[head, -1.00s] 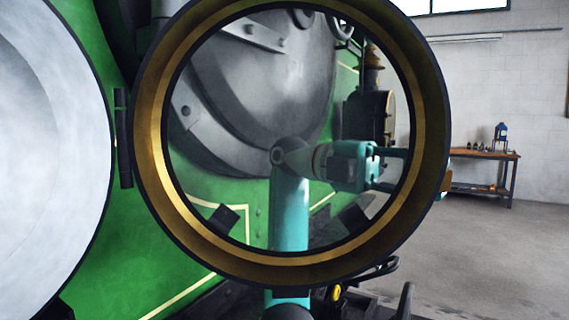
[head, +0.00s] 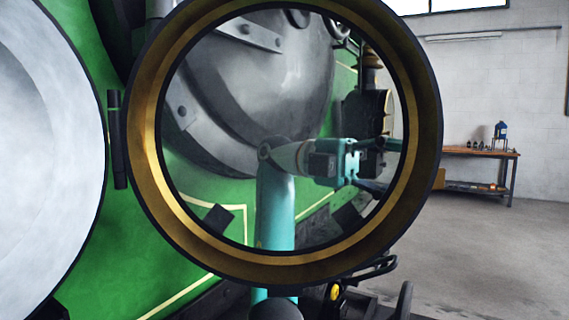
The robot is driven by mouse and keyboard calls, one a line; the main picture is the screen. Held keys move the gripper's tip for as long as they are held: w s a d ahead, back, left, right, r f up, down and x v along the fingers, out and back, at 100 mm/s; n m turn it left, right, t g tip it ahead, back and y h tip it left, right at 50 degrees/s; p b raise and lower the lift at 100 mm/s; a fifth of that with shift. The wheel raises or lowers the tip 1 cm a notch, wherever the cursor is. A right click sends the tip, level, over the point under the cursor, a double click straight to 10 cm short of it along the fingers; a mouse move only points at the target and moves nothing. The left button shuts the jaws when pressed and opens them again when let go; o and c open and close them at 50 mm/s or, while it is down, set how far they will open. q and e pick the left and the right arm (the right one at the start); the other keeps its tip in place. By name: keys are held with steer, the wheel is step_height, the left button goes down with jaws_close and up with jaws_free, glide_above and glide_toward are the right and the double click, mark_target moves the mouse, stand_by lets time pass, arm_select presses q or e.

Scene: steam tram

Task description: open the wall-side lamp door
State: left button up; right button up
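A large round lamp door with a brass rim (head: 148,150) and a dark edge fills the middle of the head view. It stands open, swung away from the pale round lamp interior (head: 45,160) at the left. A dark upright hinge piece (head: 117,140) lies between them. My teal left arm rises behind the door and is seen through its round opening. My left gripper (head: 388,165) points right, with its fingers apart and nothing visible between them. It is near the right inner side of the rim; I cannot tell whether it touches. My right gripper is not in view.
The green locomotive front with a grey round smokebox door (head: 275,85) stands behind. Another dark lamp with a brass chimney (head: 372,75) is beyond the rim. A wooden workbench (head: 480,152) stands by the far wall. Grey floor (head: 480,240) at the right is clear.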

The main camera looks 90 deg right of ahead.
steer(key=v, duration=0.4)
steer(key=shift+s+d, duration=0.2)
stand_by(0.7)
